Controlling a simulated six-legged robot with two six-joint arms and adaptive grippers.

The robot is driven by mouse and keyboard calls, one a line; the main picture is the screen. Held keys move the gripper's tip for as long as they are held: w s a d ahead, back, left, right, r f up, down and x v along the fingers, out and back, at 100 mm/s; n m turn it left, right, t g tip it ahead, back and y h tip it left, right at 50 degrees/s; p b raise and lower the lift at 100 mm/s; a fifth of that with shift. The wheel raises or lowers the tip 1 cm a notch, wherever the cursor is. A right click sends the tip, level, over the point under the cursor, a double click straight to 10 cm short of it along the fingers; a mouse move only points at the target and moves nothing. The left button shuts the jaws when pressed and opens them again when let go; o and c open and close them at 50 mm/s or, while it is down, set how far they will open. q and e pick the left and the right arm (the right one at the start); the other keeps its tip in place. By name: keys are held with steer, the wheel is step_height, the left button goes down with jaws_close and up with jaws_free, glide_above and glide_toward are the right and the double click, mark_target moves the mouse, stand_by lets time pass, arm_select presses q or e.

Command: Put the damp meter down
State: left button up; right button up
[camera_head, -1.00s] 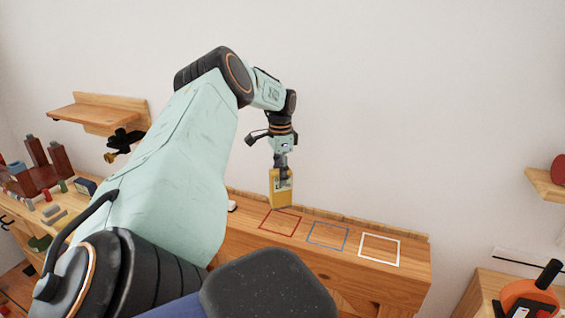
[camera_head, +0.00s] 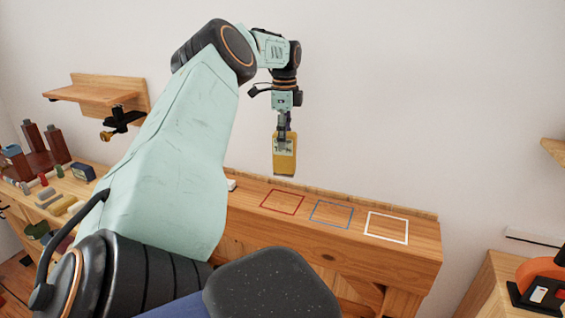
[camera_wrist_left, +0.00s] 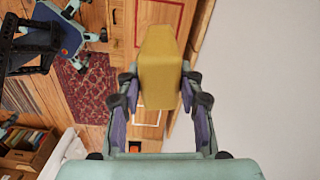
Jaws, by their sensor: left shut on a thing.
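The damp meter (camera_head: 284,158) is a yellow block-like device, held upright with its lower end above the wooden bench (camera_head: 390,258). My left gripper (camera_head: 284,138) is shut on its upper part. In the left wrist view the damp meter (camera_wrist_left: 158,65) sits between the two fingers of my left gripper (camera_wrist_left: 158,92). On the bench top are a red square outline (camera_head: 283,202), a blue one (camera_head: 331,215) and a white one (camera_head: 386,228). In the head view the meter hangs above the red outline, with a gap. My right gripper is not in view.
A wooden wall shelf (camera_head: 97,93) is at the upper left. The left bench (camera_head: 85,189) holds several small objects. An orange and black tool (camera_head: 541,286) stands at the lower right. A small white item (camera_head: 231,184) lies near the bench's left end. The outlined squares are empty.

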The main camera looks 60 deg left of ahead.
mark_target(282, 167)
arm_select(q)
steer(key=shift+s+r+m, duration=0.3)
steer(key=shift+s+m, duration=0.2)
steer(key=shift+m, duration=0.2)
steer(key=shift+d+f, duration=0.1)
steer(key=shift+f, duration=0.2)
step_height(282, 167, down, 5)
steer(key=shift+w+f, duration=0.15)
steer(key=shift+f, duration=0.6)
step_height(282, 167, down, 3)
steer(key=shift+r, duration=0.1)
steer(key=shift+f, duration=0.3)
